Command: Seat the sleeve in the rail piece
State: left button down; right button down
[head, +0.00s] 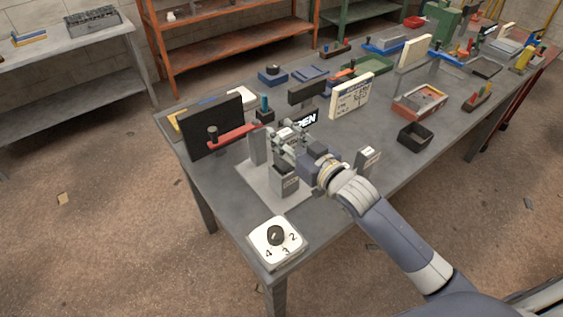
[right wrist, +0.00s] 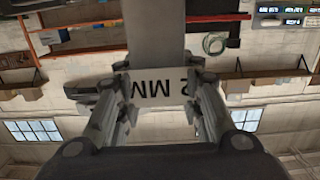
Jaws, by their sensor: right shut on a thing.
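My right gripper (head: 285,134) is over the near left part of the bench, above a flat grey plate (head: 262,188). It is shut on a grey piece, which I take to be the sleeve; in the right wrist view a pale face marked "2 MM" (right wrist: 165,88) shows upside down between the fingers. A grey upright (head: 257,146) stands on the plate left of the gripper, and a dark grey block with a label (head: 285,182) stands below it. Which of these is the rail piece I cannot tell. The fingers hide much of the held piece. My left gripper is not in view.
A white dial box (head: 277,241) sits at the near corner. A black panel (head: 215,126) with a red bar (head: 232,134) stands behind left. A small labelled grey block (head: 367,158) and a black open box (head: 414,136) are to the right. Bare bench lies between them.

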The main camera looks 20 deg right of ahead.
notch_tip(320, 180, down, 2)
jog(key=shift+s+f, duration=0.15)
jog(key=shift+f, duration=0.5)
notch_tip(320, 180, down, 3)
jog(key=shift+f+p, duration=0.1)
jog(key=shift+p, duration=0.35)
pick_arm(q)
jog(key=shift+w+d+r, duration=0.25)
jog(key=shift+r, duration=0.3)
pick_arm(e)
jog(key=shift+f, duration=0.2)
jog(key=shift+f, duration=0.15)
jog(key=c, duration=1.1)
grip_release()
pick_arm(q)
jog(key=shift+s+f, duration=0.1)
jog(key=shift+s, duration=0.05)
